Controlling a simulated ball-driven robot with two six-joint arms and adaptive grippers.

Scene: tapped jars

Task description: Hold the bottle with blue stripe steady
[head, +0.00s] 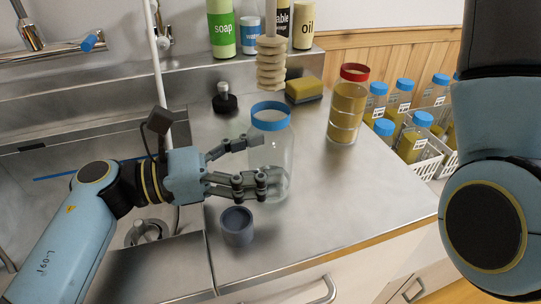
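The bottle with the blue stripe (271,160) is a clear, empty-looking jar with a blue band near its top. It stands upright on the steel counter, right of the sink. My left gripper (271,160) reaches it from the left, with one finger on its far side and other fingers across its near side. The fingers appear closed on the glass; exact contact on the far side is hard to see. My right gripper is out of view; only my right arm shows at the right edge.
A ribbed beige dipper (270,63) hangs above the bottle. A small grey cup (237,226) stands in front. A red-banded jar (347,105) of yellow-brown stuff stands right. A sponge (304,90) and dark stopper (225,102) lie behind. Blue-capped jars fill white crates (428,162) at right.

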